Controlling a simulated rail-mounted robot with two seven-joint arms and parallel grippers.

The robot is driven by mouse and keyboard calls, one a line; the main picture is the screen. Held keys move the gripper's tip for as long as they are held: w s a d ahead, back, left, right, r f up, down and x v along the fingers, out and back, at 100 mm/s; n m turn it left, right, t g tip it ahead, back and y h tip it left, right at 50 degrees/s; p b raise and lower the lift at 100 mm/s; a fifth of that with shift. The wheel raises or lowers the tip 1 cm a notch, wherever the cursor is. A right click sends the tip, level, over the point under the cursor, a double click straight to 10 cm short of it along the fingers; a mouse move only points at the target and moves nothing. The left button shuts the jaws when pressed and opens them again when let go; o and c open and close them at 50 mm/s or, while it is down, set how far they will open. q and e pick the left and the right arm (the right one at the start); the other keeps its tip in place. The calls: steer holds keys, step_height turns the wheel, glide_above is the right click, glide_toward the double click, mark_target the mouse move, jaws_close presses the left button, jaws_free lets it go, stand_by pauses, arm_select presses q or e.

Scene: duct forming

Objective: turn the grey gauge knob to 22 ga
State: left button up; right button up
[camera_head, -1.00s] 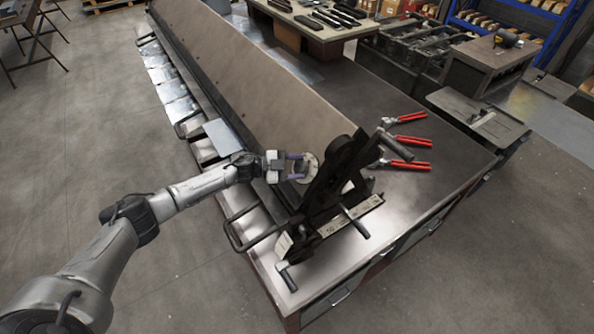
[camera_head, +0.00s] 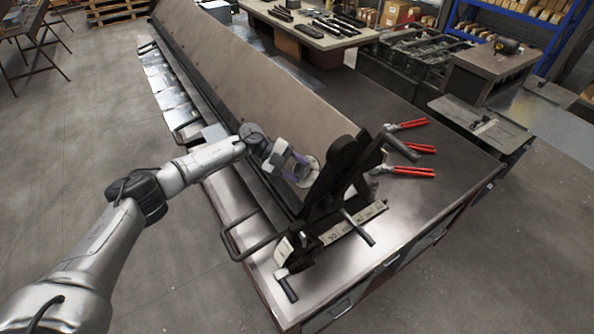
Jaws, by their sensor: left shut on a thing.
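The grey gauge knob (camera_head: 312,176) is a round pale disc on the near end of the long sheet-metal brake (camera_head: 245,77), just left of its black end frame. My left gripper (camera_head: 300,170) reaches in from the left and is shut on the knob, its fingers slanting down to the right. The fingers hide part of the knob. I cannot read any gauge mark at the knob from here. A pale scale strip (camera_head: 356,221) lies at the foot of the end frame, its marks too small to read. My right gripper is not in view.
Several red-handled snips (camera_head: 412,171) lie on the dark bench (camera_head: 455,165) right of the brake. Black bar handles (camera_head: 403,147) stick out from the end frame. A looped handle (camera_head: 250,243) juts out at the front left. Open floor lies left.

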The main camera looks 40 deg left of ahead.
arm_select(q)
steer(key=shift+f+m+g, duration=0.25)
steer(key=shift+m+g, duration=0.05)
stand_by(0.4)
steer(key=o, duration=0.9)
steer(key=shift+r, duration=0.1)
steer(key=shift+a+r, duration=0.1)
steer(key=shift+b+v, duration=1.85)
steer(key=shift+v, duration=4.95)
